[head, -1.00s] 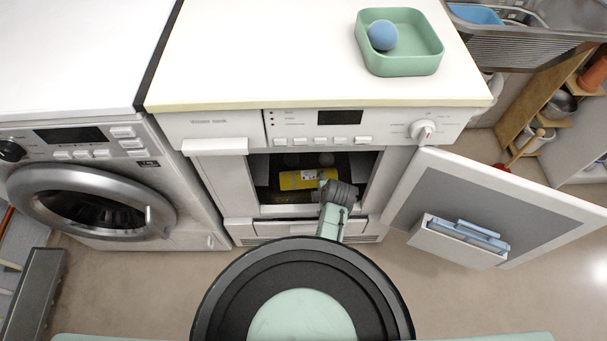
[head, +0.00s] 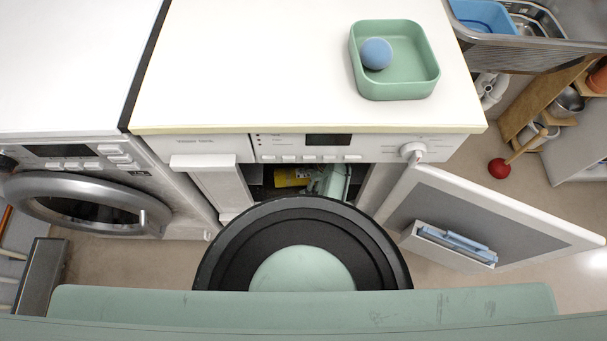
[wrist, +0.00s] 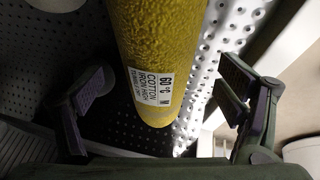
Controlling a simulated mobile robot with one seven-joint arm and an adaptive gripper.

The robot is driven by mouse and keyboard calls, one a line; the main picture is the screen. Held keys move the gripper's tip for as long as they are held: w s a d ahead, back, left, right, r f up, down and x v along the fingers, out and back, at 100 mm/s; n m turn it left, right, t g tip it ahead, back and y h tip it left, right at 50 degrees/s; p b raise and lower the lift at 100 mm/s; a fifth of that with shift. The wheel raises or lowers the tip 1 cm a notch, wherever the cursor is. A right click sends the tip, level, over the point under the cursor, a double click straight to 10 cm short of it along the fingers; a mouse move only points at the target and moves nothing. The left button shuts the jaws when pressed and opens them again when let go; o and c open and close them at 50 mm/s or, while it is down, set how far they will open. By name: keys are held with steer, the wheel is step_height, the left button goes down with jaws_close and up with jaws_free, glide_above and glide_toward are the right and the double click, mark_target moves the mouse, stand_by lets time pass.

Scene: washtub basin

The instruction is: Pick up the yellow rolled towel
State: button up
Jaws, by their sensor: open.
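The yellow rolled towel (wrist: 160,50) fills the upper middle of the wrist view, with a white care label near its lower end. It lies on a perforated metal surface inside the open machine. In the head view only part of the towel (head: 292,177) shows, below the machine's control panel. My gripper (wrist: 165,100) is open, its two fingers apart on either side of the towel's near end. I see no finger touching it. In the head view my gripper is inside the opening and its fingertips are hidden.
The machine's door (head: 500,215) stands open to the right, with a holder of blue items on it. A green tray (head: 415,88) with a blue ball (head: 376,54) sits on the worktop. A washing machine (head: 60,185) stands at left. A red plunger (head: 499,168) is on the floor.

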steer(key=shift+x, duration=1.2)
steer(key=shift+c, duration=0.4)
steer(key=c, duration=1.2)
steer(key=shift+c, duration=0.3)
steer(key=shift+r, duration=0.15)
